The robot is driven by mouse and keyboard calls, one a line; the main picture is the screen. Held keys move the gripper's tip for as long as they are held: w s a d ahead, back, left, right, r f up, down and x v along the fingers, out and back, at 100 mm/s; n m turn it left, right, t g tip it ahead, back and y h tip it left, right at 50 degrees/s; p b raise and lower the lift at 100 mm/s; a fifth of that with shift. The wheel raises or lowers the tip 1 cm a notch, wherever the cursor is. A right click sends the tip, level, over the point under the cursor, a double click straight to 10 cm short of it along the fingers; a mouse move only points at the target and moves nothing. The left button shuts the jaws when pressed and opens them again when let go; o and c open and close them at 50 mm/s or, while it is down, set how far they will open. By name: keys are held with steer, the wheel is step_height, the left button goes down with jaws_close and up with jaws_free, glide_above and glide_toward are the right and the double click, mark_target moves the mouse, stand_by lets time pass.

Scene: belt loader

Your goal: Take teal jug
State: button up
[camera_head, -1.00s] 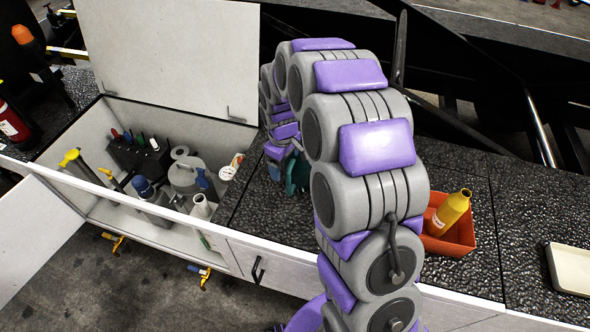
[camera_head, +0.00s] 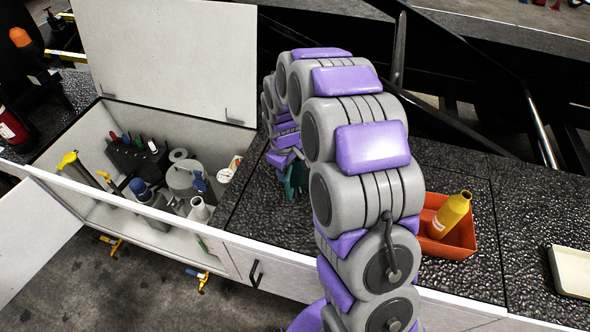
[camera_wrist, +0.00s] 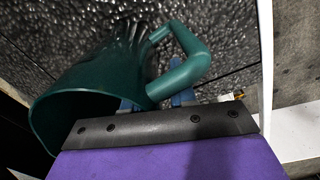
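The teal jug (camera_head: 297,178) is on the black textured counter, mostly hidden behind my arm in the head view. In the wrist view the jug (camera_wrist: 95,85) fills the left side, with its round mouth toward the lower left and its angular handle toward the right. My gripper (camera_wrist: 157,100) is right at the jug. Its blue fingertips show apart, one on each side of the handle's lower end. No firm closing on the handle is visible.
An open white compartment (camera_head: 75,195) with tools and containers is left of the jug. An orange-red tray (camera_head: 462,243) holding a yellow bottle (camera_head: 450,214) is right of my arm. A cream tray (camera_head: 572,270) is at the far right. The raised white lid (camera_head: 165,55) stands behind.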

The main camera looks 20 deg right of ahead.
steer(key=shift+d, duration=0.15)
jaws_close()
stand_by(0.5)
